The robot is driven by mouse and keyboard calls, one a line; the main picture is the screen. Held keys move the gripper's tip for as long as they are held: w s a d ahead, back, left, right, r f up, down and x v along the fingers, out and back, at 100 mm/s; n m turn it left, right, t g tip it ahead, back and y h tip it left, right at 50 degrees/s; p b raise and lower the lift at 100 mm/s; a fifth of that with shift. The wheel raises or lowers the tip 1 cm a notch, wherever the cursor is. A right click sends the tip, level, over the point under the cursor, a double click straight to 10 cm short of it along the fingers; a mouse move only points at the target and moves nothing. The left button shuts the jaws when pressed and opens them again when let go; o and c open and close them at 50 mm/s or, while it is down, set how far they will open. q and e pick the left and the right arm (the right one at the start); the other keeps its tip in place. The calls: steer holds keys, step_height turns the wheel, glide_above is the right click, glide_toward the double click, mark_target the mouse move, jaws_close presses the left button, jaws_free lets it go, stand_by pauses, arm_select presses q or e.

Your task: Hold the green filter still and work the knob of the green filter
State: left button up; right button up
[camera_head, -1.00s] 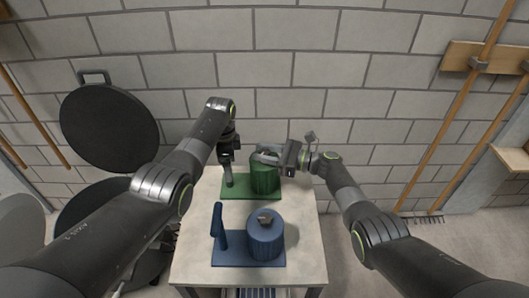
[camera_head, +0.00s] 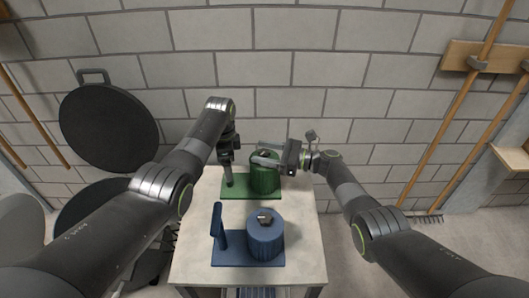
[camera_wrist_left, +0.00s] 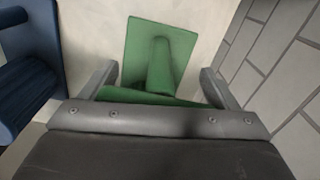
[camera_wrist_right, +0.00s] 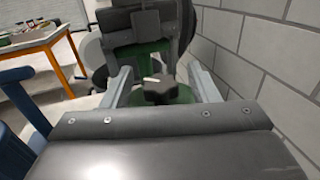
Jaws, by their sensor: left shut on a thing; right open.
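The green filter has a flat base plate (camera_head: 237,190), an upright post (camera_head: 229,181) on the left and a ribbed cylinder (camera_head: 265,181) on the right. A black knob (camera_wrist_right: 158,90) with a pale mark sits on top of the cylinder. My left gripper (camera_head: 228,163) is shut on the green post's upper part; in the left wrist view a green bar (camera_wrist_left: 150,97) lies between its fingers, partly hidden by the palm. My right gripper (camera_head: 259,152) is open at the cylinder's top, coming from the right. Its fingers stand on either side of the knob, apparently apart from it.
A blue filter (camera_head: 265,242) of the same shape stands nearer on the pale table (camera_head: 195,262). The block wall (camera_head: 300,70) is close behind the table. Round dark lids (camera_head: 108,130) are at the left. Rakes with wooden shafts (camera_head: 460,110) are at the right.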

steer(key=v, duration=1.2)
